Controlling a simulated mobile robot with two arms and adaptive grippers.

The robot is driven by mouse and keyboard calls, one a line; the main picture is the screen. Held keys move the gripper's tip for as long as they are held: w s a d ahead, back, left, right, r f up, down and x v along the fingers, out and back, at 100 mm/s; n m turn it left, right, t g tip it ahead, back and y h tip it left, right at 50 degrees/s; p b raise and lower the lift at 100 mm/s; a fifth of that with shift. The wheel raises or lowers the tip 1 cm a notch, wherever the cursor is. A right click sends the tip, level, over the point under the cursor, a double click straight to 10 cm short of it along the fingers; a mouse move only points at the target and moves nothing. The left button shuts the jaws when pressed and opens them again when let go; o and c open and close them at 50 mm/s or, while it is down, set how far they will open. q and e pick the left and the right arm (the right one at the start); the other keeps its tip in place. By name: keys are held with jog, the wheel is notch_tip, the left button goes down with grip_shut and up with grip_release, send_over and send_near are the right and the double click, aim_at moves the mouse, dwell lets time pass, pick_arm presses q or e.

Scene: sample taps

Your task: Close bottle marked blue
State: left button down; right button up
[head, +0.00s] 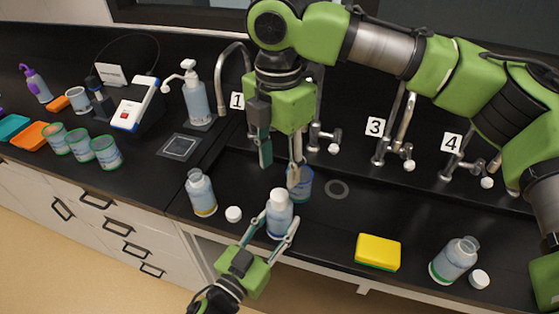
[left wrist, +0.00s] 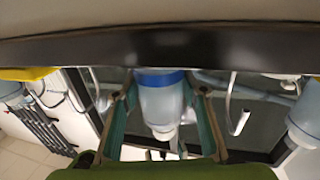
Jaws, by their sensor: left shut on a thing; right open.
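The blue-marked bottle (head: 279,222) stands upright near the front edge of the black counter, with a white cap (head: 279,196) on its top. I cannot tell how tightly the cap sits. My left gripper (head: 271,230) is shut on the bottle's body from the front. In the left wrist view the bottle (left wrist: 160,103) appears upside down between the fingers, its blue band (left wrist: 160,78) showing. My right gripper (head: 280,174) is open and empty, its fingers pointing down just above and behind the cap.
An open yellow-marked bottle (head: 201,193) with a loose cap (head: 233,214) stands left. A blue-tinted beaker (head: 304,186) is close behind the right gripper. A yellow sponge (head: 378,251), an open green-marked bottle (head: 453,262) and its cap (head: 479,279) are right. Numbered taps (head: 380,150) line the back.

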aim_at(280, 195)
jog(key=shift+n, duration=0.5)
jog(key=shift+f, duration=3.95)
grip_shut()
